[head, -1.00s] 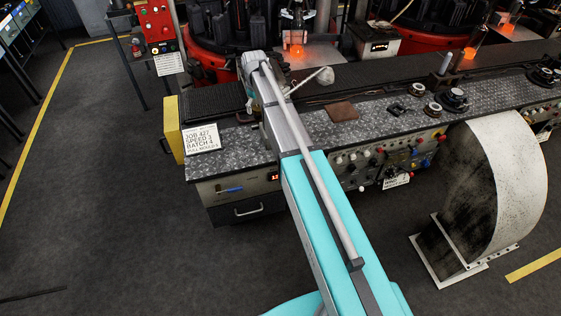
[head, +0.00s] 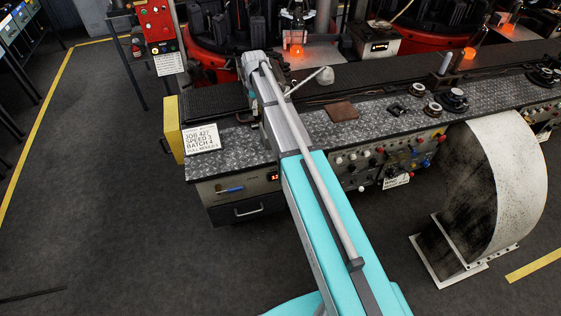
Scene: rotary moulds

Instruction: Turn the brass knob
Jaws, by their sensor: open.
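I cannot make out a brass knob in the head view. The control panel (head: 365,178) on the bench front carries several small knobs, white, red, dark and blue, too small to tell their metal. My arm reaches up across the bench and covers part of its front, just left of these knobs. My gripper does not show; the upper end of my arm hides that spot.
The bench top (head: 360,127) carries a brown plate (head: 341,111) and round fittings (head: 454,99). A curved metal guard (head: 495,180) stands in front at right. The floor (head: 110,210) at left is clear.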

